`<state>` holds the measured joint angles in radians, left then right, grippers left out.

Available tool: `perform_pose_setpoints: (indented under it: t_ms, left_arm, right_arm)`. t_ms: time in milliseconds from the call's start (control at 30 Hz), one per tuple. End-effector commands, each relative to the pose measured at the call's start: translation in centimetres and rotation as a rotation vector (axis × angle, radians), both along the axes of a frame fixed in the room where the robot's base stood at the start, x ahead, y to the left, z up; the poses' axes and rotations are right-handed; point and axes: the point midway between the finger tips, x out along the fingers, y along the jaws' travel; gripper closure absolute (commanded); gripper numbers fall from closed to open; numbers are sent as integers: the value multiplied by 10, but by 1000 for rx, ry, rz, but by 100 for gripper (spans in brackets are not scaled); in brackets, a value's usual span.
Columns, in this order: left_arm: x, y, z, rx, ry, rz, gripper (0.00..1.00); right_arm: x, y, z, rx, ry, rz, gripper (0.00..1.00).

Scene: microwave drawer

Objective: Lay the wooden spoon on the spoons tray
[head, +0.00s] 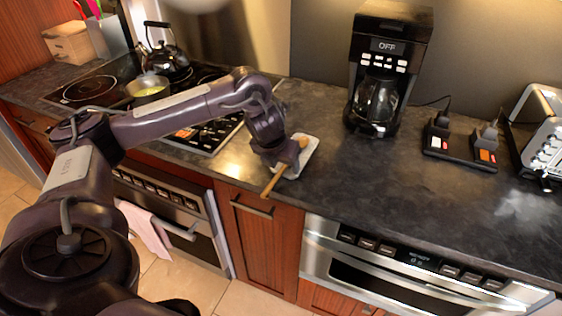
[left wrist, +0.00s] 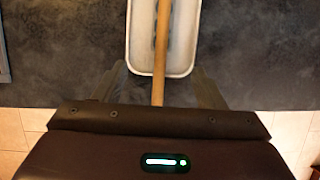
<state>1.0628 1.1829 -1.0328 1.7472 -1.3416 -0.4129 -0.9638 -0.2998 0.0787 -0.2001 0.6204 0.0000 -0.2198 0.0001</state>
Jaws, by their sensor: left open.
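The wooden spoon (head: 273,182) lies on the white spoons tray (head: 309,154) on the dark counter, with its handle sticking out over the tray's near end toward the counter edge. In the left wrist view the spoon's handle (left wrist: 161,55) runs lengthwise along the tray (left wrist: 189,68) and passes down between my fingers. My left gripper (head: 284,162) is over the tray and handle, pointing down. In the left wrist view its fingers (left wrist: 161,88) stand apart on either side of the handle, touching neither side visibly. My arm hides part of the tray. My right gripper is out of view.
The stove with a kettle (head: 167,55) and a pot (head: 148,88) is to the left. A coffee maker (head: 384,70) stands behind on the right, then a power strip (head: 460,146) and a toaster (head: 541,135). The counter right of the tray is clear.

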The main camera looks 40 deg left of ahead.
Motion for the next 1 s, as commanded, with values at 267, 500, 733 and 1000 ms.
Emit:
perform_pose_setpoints:
  t_ms: [267, 500, 733, 1000]
  left_arm:
    - [-5, -1, 14, 0, -3, -1, 36]
    - [-20, -3, 57, 1, -4, 0, 36]
    - [-29, -5, 73, 0, 0, 1, 36]
    - [-27, -17, 66, -12, -10, -9, 36]
  right_arm:
    - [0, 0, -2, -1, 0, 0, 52]
    - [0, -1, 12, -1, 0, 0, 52]
    - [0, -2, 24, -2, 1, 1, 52]
    - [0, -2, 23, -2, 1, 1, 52]
